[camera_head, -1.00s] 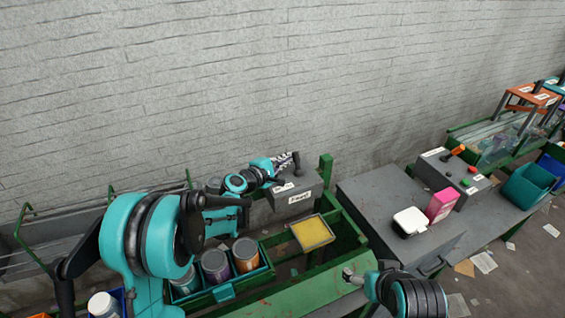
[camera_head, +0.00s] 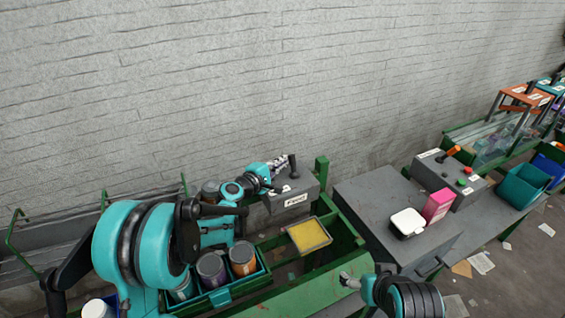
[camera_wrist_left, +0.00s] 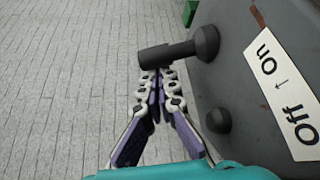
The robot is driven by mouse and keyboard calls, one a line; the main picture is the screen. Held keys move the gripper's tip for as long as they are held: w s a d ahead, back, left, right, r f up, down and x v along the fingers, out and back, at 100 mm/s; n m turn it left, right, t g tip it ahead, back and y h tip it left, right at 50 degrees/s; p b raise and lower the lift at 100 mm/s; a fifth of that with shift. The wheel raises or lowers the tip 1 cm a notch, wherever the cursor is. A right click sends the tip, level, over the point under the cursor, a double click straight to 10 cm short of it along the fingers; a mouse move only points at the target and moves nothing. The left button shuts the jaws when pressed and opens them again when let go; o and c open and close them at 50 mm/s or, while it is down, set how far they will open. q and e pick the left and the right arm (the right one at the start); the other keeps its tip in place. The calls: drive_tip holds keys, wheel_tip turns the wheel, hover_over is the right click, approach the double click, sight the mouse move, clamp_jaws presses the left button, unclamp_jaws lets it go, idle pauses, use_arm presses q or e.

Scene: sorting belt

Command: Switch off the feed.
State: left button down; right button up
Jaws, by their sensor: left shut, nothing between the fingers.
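The grey feed box (camera_head: 296,199), with a label on its front, stands at the back of the green frame. Its dark lever (camera_head: 293,166) sticks up from the top. In the left wrist view the lever's crossbar handle (camera_wrist_left: 168,57) is near the On end of the white Off/On label (camera_wrist_left: 283,84). My left gripper (camera_head: 280,163) is shut and empty. In the left wrist view its fingertips (camera_wrist_left: 160,74) are right at the handle; whether they touch it I cannot tell. My right gripper (camera_head: 347,280) is low in the head view, its jaws unclear.
The wall is behind.

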sight(291, 161)
use_arm(q)
drive_tip(key=shift+s, duration=0.1)
drive_tip(key=shift+s+d+r+m+t+b, duration=0.2)
drive_tip(key=shift+s+d+m+t+b, duration=0.2)
drive_tip(key=shift+m, duration=0.3)
drive_tip(key=shift+s+d+r, duration=0.15)
drive_tip(key=shift+s, duration=0.25)
drive_tip(key=shift+s+d+r, duration=0.1)
drive_tip(key=shift+s+d, duration=0.05)
drive_tip(key=shift+s, duration=0.2)
drive_tip(key=shift+s+d+b, duration=0.3)
drive_tip(key=shift+s+b, duration=0.05)
drive_tip(key=shift+s, duration=0.25)
drive_tip(key=shift+s+f, duration=0.1)
drive_tip(key=shift+f, duration=0.05)
drive_tip(key=shift+s+d+f, duration=0.1)
drive_tip(key=shift+s+d, duration=0.1)
